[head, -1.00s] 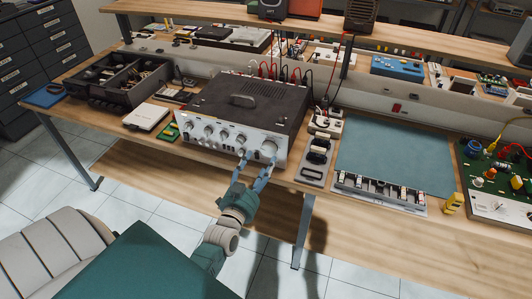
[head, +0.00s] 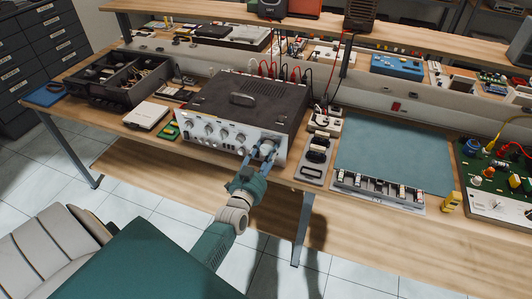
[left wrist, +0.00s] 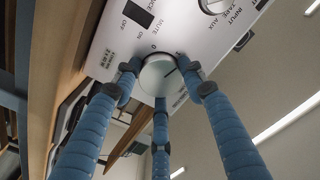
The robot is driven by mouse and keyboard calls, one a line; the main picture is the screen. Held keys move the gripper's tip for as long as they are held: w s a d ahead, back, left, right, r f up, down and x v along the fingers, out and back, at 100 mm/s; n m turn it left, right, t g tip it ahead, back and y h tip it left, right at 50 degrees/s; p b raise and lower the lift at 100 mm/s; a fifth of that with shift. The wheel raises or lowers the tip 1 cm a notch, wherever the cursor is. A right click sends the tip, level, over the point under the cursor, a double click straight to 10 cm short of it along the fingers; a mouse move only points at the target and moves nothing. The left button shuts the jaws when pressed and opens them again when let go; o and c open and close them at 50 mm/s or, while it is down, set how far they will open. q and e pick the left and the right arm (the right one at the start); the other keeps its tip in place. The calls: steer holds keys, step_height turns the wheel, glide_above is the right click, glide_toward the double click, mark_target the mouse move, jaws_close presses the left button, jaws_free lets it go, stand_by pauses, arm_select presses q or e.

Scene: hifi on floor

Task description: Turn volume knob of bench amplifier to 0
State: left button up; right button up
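The bench amplifier (head: 235,112) is a dark box with a silver front on the bench. Its large volume knob (head: 266,147) is at the right end of the front. In the left wrist view the knob (left wrist: 158,76) is round and silver, with a dark mark pointing up and right, away from the printed 0 above it. My left gripper (head: 260,157) has its three blue fingers around the knob. In the left wrist view the fingertips (left wrist: 160,82) stand left, right and below it, seemingly a little apart from it; contact is unclear. My right gripper is not in view.
Smaller knobs (head: 210,129) line the amplifier's front to the left. A grey tray (head: 316,160) stands close on its right. A teal mat (head: 395,155) and parts rack (head: 380,193) lie farther right.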

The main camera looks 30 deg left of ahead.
arm_select(q)
steer(key=shift+f+n, duration=0.25)
steer(key=shift+n, duration=0.05)
stand_by(0.5)
steer(key=shift+s, duration=0.1)
steer(key=n, duration=0.5)
steer(key=shift+f, duration=0.15)
steer(key=n, duration=0.6)
steer(key=shift+d+f, duration=0.1)
steer(key=shift+n+b, duration=0.3)
steer(key=o, duration=1.2)
steer(key=shift+c, duration=0.2)
steer(key=shift+r, duration=0.25)
steer(key=v, duration=1.2)
